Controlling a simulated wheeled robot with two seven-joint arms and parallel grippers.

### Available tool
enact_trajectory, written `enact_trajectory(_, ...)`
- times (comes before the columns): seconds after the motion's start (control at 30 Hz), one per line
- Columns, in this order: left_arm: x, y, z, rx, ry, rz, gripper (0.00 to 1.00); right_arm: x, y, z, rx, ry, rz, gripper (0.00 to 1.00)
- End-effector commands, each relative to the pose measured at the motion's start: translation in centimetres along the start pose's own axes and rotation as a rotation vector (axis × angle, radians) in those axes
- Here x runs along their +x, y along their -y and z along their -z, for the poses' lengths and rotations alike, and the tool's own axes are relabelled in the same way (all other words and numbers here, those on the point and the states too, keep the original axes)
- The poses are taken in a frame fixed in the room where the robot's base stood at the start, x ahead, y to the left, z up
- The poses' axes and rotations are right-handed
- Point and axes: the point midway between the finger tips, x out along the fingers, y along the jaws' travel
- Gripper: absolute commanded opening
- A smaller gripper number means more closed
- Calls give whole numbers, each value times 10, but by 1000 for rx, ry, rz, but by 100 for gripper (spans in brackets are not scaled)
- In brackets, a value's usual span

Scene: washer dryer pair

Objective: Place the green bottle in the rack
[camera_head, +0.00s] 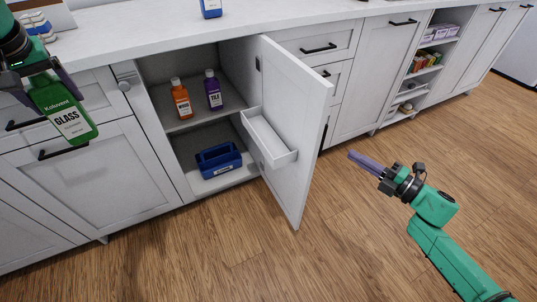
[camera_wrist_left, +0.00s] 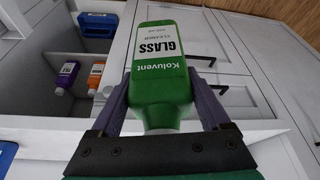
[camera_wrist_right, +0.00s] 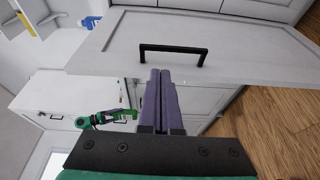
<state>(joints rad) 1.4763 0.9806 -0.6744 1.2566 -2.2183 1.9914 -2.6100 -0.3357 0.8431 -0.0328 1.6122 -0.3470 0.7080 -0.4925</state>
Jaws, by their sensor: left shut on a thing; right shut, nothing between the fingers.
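The green bottle (camera_head: 62,108), labelled Koluvent GLASS, is in my left gripper (camera_head: 38,88) at the far left of the head view. It hangs tilted in front of the closed cabinet fronts. The left wrist view shows the bottle (camera_wrist_left: 162,75) between the two fingers (camera_wrist_left: 170,105). The rack (camera_head: 268,138), a white open bin, is fixed to the inner side of the open cabinet door (camera_head: 300,125) and looks empty. My right gripper (camera_head: 368,161) is shut and empty, right of the door. In the right wrist view its fingers (camera_wrist_right: 157,90) are together, in front of a black handle (camera_wrist_right: 173,52).
The open cabinet holds an orange bottle (camera_head: 181,99) and a purple bottle (camera_head: 213,90) on its shelf. A blue caddy (camera_head: 218,160) sits below. A blue bottle (camera_head: 211,8) stands on the counter (camera_head: 150,28). The wooden floor (camera_head: 200,250) in front is clear.

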Motion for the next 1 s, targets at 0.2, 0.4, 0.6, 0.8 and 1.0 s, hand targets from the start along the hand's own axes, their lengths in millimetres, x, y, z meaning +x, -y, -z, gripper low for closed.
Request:
enact_trajectory(0.2,-2,2,0,-3,-4,1,0,21,-7,7,-28,-31,-13,0)
enact_trajectory(0.4,3,2,-2,-3,-4,0,0,62,-7,7,-26,-28,-13,0)
enact_trajectory(0.6,6,2,-2,-3,-5,0,0,94,-7,8,-23,-26,-11,0)
enact_trajectory(0.8,6,2,-2,-3,-5,0,0,102,-7,8,-22,-26,-8,0)
enact_trajectory(1.0,6,2,-2,-3,-5,0,0,102,-6,8,-21,-25,-8,0)
